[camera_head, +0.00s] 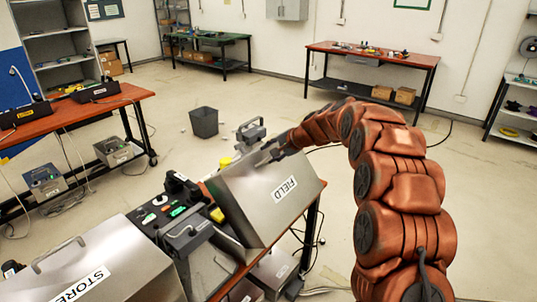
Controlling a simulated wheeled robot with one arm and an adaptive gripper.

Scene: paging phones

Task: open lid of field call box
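The field call box shows in the head view as a silver metal lid (248,196) with a white FIELD label, on the table at the lower middle. The lid is tilted, with its labelled face towards me. A grey handle (250,131) shows at its far upper edge. My gripper (276,151) is at the lid's upper edge, just right of the handle. Its fingers are small and partly hidden, so I cannot tell whether they touch or grip anything. The inside of the box is mostly hidden from here.
A silver STORES box (115,262) with a handle stands at the lower left. A dark phone unit (168,212) with coloured buttons sits between the boxes. A black bin (204,122) stands on the open floor beyond. An orange-topped table (372,55) is at the back.

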